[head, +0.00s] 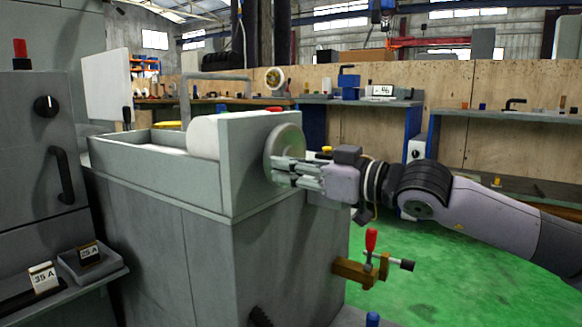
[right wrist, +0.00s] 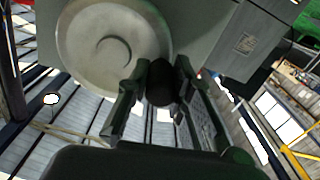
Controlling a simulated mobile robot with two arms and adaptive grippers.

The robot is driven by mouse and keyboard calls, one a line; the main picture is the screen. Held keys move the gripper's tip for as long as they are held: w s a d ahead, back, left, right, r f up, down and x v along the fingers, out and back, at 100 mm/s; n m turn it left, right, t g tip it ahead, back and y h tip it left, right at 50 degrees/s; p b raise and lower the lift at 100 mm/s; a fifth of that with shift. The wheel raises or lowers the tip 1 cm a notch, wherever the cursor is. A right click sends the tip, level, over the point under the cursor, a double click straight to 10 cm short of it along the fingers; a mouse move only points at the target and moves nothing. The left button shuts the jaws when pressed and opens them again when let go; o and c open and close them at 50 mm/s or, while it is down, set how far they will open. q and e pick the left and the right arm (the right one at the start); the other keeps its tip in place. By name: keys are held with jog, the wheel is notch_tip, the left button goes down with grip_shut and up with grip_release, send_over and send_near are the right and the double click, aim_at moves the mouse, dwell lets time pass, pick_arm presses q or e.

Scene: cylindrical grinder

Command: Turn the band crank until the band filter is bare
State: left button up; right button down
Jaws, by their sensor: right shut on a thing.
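The band crank is a round pale metal disc (head: 285,146) on the right end wall of the grey tank. It also shows large in the right wrist view (right wrist: 100,45), with a dark knob (right wrist: 160,84) near its rim. My right gripper (head: 290,172) reaches in from the right, and its fingers are shut on the knob, one on each side (right wrist: 158,92). In the head view the fingers hide the knob. A white roll (head: 203,136) lies in the tank beside the end wall, and pale band material (head: 160,150) shows inside the tank. My left gripper is out of view.
The grey tank (head: 175,240) stands beside the machine cabinet (head: 45,200). A brass valve with a red handle (head: 362,270) sticks out low on the right. Green floor (head: 430,280) is open there. Workbenches (head: 470,115) stand behind.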

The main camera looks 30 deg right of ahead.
jog(key=shift+f, duration=0.1)
dwell(0.4)
jog(key=c, duration=1.4)
grip_release()
jog(key=shift+d+r, duration=0.1)
jog(key=shift+r, duration=0.75)
notch_tip(320, 180, up, 8)
jog(key=shift+r, duration=0.15)
